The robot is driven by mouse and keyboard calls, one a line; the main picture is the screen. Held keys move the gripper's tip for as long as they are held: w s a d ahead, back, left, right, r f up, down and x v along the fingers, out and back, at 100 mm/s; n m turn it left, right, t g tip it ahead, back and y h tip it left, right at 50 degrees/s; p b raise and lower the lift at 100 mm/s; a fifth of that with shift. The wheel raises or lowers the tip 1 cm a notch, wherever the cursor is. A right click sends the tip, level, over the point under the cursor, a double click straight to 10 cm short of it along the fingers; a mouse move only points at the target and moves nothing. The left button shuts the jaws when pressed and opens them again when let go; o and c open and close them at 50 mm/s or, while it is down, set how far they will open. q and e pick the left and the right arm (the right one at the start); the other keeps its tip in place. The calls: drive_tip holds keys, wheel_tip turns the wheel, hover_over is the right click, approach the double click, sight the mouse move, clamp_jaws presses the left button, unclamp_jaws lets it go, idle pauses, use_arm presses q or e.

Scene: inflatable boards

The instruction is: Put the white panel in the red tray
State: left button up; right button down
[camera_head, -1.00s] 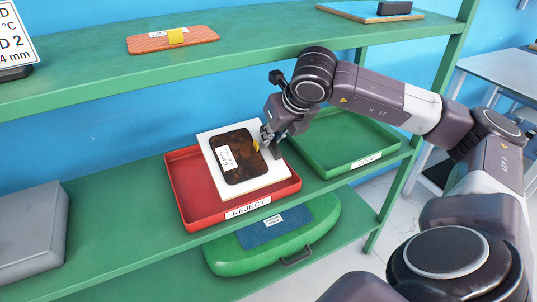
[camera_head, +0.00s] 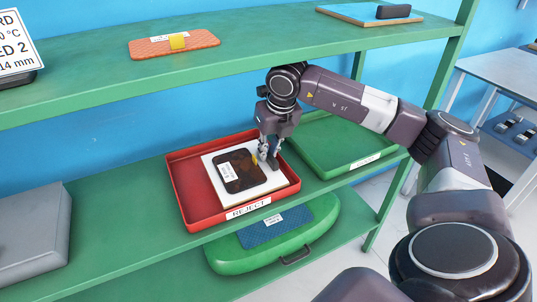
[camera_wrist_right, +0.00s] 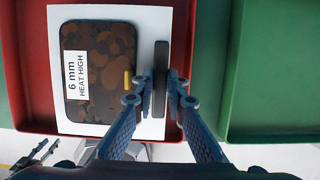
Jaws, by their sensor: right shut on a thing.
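The white panel (camera_head: 266,186) lies inside the red tray (camera_head: 187,203), which has a REJECT label on its front. A dark brown mottled plate (camera_head: 240,168) with a white label and a yellow tab sits on the panel's face. In the right wrist view the panel (camera_wrist_right: 148,28) has a dark upright bar (camera_wrist_right: 161,60) near its right side. My right gripper (camera_head: 268,159) is shut on this bar; it also shows in the right wrist view (camera_wrist_right: 161,88). Whether the panel rests fully on the tray floor is hard to tell. What looks like my left gripper (camera_wrist_right: 38,154) shows small at lower left there.
An empty green tray (camera_head: 340,143) stands right of the red tray. A grey case (camera_head: 32,235) is at the left of the shelf. The upper shelf holds an orange board (camera_head: 150,47) and a blue board (camera_head: 360,14). A green case (camera_head: 270,262) lies below.

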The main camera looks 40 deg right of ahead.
drive_tip(key=shift+f, duration=1.35)
use_arm(q)
drive_tip(key=shift+w+r, duration=0.1)
drive_tip(key=shift+r, duration=0.25)
use_arm(e)
drive_tip(key=c, duration=1.9)
unclamp_jaws()
drive_tip(key=shift+c, duration=0.2)
